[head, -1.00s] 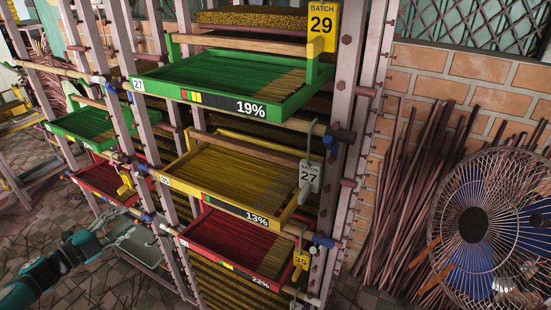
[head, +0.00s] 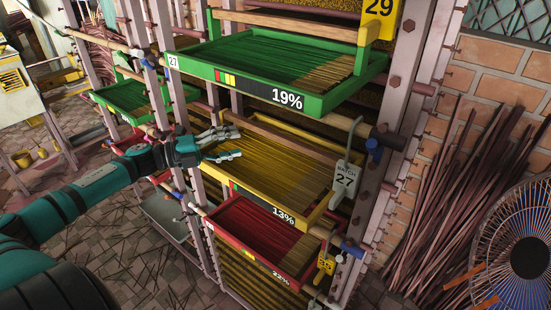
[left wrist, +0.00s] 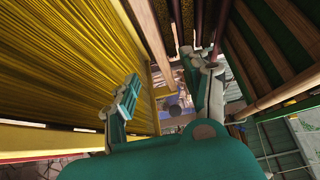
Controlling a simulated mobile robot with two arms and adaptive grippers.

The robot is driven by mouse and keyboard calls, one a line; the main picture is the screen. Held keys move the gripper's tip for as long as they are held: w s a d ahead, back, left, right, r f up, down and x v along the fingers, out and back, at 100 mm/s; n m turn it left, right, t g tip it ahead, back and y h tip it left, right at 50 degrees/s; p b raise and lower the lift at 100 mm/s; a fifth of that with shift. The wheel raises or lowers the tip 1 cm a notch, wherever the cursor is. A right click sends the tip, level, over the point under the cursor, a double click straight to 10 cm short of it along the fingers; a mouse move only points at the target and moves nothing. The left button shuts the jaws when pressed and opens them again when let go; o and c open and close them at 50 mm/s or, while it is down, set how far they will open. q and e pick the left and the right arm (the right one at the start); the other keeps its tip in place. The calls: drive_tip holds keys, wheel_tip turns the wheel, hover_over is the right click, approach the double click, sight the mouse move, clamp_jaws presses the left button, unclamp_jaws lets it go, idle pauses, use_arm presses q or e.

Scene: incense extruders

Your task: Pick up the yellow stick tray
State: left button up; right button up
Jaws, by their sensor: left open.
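The yellow stick tray (head: 283,214), marked 13%, sits in the middle of the rack and holds many thin yellow sticks. It lies between the green 19% tray above and the red 22% tray below. My left gripper (head: 238,143) is open and empty at the tray's left end, in front of the rack post. In the left wrist view, the yellow tray (left wrist: 60,138) fills the left side, beside one finger of my left gripper (left wrist: 168,95). I cannot tell whether that finger touches it. My right gripper is not in view.
The green tray (head: 235,84) hangs close above and the red tray (head: 240,252) close below. A grey batch 27 tag (head: 345,180) hangs at the yellow tray's right end. A fan (head: 525,250) and loose dark sticks (head: 440,200) stand to the right.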

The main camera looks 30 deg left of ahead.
sight(271, 135)
use_arm(q)
drive_tip(key=p+x, duration=0.1)
drive_tip(key=x, duration=0.4)
drive_tip(key=shift+w+d+r, duration=0.15)
drive_tip(key=shift+w+d, duration=0.05)
drive_tip(key=shift+w, duration=0.1)
drive_tip(key=shift+w+d, duration=0.3)
drive_tip(key=shift+w, duration=0.05)
drive_tip(key=shift+w+d+p, duration=0.35)
drive_tip(key=shift+w+p, duration=0.1)
drive_tip(key=shift+p, duration=0.05)
drive_tip(key=p+x, duration=0.1)
drive_tip(key=x, duration=0.2)
drive_tip(key=shift+w+d+p, duration=0.2)
drive_tip(key=shift+w+p, duration=0.1)
drive_tip(key=shift+p, duration=0.1)
drive_tip(key=shift+w+d+f, duration=0.25)
drive_tip(key=shift+w+f, duration=0.05)
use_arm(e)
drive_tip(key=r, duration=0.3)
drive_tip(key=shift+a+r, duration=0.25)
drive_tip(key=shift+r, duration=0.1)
use_arm(q)
drive_tip(key=shift+s, duration=0.1)
